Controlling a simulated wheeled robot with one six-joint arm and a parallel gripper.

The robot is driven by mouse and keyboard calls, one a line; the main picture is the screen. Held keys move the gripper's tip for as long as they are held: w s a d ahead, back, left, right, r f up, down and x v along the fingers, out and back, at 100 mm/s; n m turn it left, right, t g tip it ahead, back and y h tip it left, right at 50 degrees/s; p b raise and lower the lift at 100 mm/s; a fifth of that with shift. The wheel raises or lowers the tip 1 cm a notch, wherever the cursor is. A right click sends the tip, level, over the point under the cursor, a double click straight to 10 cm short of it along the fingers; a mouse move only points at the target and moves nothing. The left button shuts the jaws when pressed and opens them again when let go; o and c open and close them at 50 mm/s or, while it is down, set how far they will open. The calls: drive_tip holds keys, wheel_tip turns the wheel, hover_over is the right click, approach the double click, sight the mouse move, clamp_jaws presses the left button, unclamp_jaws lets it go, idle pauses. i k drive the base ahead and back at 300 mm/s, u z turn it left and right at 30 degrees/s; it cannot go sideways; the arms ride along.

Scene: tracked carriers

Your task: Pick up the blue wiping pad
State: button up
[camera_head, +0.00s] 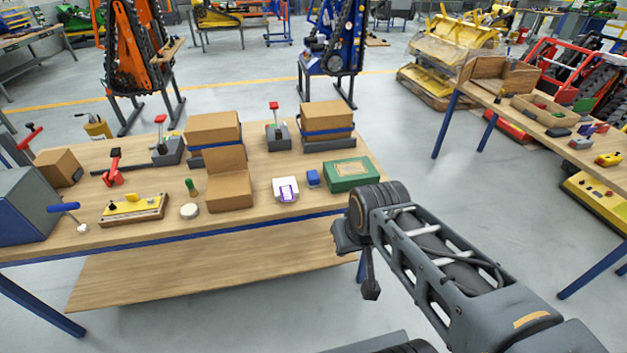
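A small blue block-like item (313,178), which looks like the blue wiping pad, lies near the front right of the wooden workbench (335,230). It sits between a white item with a purple label (286,190) on its left and a green box (350,175) on its right. My gripper (370,288) hangs in front of the bench's right front corner, to the right of the pad and nearer the camera. It is apart from the pad. Its fingers are small and seen side-on, so I cannot tell whether they are open or shut.
An open cardboard box (229,190) and a white round item (189,210) stand left of the pad. Stacked boxes (328,125) stand behind it. A lower shelf (200,265) juts out under the bench. Clear floor (440,195) lies to the right.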

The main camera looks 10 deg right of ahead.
sight(312, 178)
drive_tip(key=u, duration=0.35)
drive_tip(key=k, duration=0.4)
drive_tip(key=u, duration=1.2)
drive_tip(key=i, duration=1.3)
drive_tip(key=z, duration=1.3)
drive_tip(key=i, duration=0.6)
drive_tip(key=z, duration=0.6)
